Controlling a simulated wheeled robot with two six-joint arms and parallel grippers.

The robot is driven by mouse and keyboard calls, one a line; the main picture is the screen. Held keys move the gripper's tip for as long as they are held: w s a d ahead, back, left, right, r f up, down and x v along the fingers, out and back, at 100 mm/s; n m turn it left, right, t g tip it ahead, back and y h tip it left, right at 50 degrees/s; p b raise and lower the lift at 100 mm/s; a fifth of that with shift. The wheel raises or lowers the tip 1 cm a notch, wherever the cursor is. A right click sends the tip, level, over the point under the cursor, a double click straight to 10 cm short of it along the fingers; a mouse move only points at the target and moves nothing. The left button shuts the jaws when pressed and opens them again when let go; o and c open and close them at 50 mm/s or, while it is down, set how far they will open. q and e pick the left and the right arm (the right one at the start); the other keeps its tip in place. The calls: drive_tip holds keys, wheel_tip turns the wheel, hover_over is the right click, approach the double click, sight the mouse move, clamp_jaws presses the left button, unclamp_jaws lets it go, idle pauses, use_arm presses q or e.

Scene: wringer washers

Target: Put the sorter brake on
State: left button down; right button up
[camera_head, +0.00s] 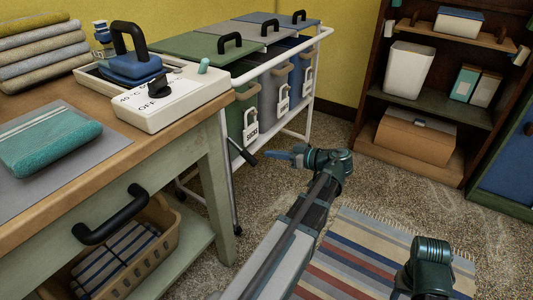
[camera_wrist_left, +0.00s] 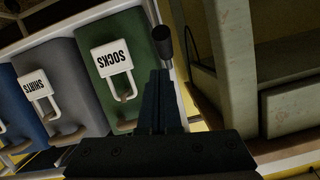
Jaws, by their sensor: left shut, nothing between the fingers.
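The sorter (camera_head: 325,32) is a white tube-framed cart with green, grey and blue bags under lids. A short lever with a black grip (camera_head: 246,157), which looks like the brake, sticks out low at its near end, slanting down to the right. My left gripper (camera_head: 271,154) is shut and empty just right of the grip, pointing left at it, with a small gap seeming to remain. In the left wrist view the black grip (camera_wrist_left: 163,42) lies just beyond the shut fingertips (camera_wrist_left: 160,75). Only a dark teal joint of my right arm shows; its gripper is out of view.
A wooden table (camera_head: 205,125) with a white control box (camera_head: 175,105) and a basket (camera_head: 130,265) below stands left of the sorter. A dark shelf (camera_head: 435,110) stands at the back right. A striped rug (camera_head: 360,255) lies on the carpet.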

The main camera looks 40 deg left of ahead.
use_arm(q)
drive_tip(key=w+d+f+b, duration=0.1)
drive_tip(key=d+f, duration=0.1)
drive_tip(key=d, duration=0.5)
drive_tip(key=shift+w+b, duration=0.15)
drive_tip(key=shift+b, duration=0.25)
drive_tip(key=shift+d+f, duration=0.1)
